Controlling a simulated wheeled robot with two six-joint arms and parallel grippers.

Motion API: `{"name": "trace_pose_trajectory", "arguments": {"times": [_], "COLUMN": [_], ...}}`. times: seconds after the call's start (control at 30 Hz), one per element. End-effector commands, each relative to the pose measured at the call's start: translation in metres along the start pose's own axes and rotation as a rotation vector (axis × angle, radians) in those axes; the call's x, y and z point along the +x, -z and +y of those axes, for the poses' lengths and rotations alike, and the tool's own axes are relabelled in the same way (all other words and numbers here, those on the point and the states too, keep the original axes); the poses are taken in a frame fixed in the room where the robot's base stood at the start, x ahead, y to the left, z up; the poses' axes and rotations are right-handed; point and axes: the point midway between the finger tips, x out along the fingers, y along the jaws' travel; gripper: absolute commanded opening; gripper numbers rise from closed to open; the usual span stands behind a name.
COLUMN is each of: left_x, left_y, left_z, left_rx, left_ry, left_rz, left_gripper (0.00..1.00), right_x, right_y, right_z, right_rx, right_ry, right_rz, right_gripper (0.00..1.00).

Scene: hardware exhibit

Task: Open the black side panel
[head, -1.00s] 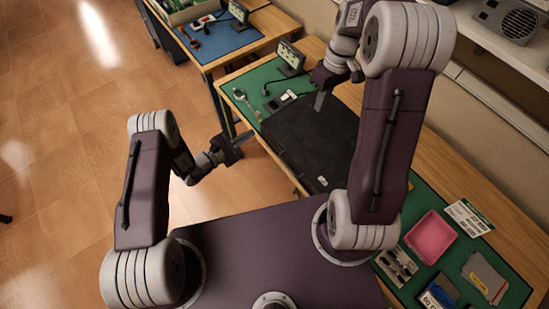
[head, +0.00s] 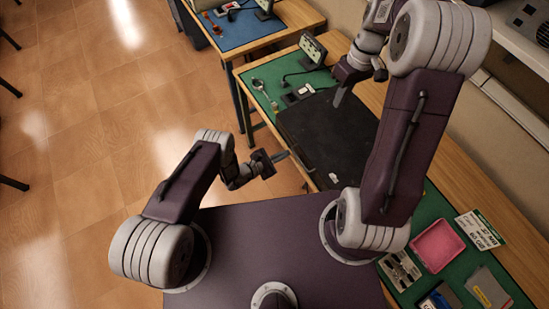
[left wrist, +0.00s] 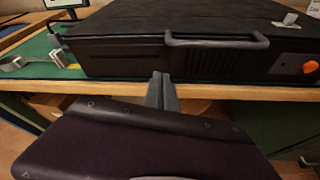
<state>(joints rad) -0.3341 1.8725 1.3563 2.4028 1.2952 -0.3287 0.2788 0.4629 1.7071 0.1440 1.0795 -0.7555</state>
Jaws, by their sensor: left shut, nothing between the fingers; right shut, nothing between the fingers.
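A black case lies flat on the green mat, with the black side panel (head: 325,130) as its closed top face; the panel also shows in the left wrist view (left wrist: 190,18). A grey bar handle (left wrist: 217,41) spans the case's near upper edge. My left gripper (head: 284,155) is shut and empty, just off the near side of the case. In the left wrist view its fingertips (left wrist: 163,78) point at the case front, below and left of the handle. My right gripper (head: 338,98) is shut and empty at the panel's far part; contact cannot be told.
A small white piece (head: 333,177) is on the panel's near right corner. An orange round part (left wrist: 310,67) is on the case front. A pink tray (head: 438,247) and tools lie to the right on the mat. A small monitor (head: 313,48) stands behind.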

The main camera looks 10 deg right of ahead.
Motion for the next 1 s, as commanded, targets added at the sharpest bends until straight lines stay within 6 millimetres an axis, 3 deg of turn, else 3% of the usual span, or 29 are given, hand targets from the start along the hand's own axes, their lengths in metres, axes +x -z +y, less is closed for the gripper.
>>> {"name": "trace_pose_trajectory", "arguments": {"times": [0.07,0.33,0.77,1.0], "left_x": [0.013,0.001,-0.002,-0.009], "left_y": [-0.001,-0.032,-0.039,-0.060], "left_z": [-0.001,0.000,0.000,0.007], "left_rx": [0.002,0.000,0.000,0.000], "left_ry": [0.002,0.001,-0.001,-0.001], "left_rz": [-0.003,0.000,0.000,-0.001], "left_gripper": [0.00,0.00,0.00,0.00], "right_x": [0.000,0.000,0.000,0.000], "right_y": [0.000,0.000,0.000,0.000], "right_z": [0.000,0.000,0.000,0.000], "right_rx": [0.000,0.000,0.000,0.000], "right_ry": [0.000,0.000,0.000,0.000], "right_rz": [0.000,0.000,0.000,0.000], "right_gripper": [0.00,0.00,0.00,0.00]}}
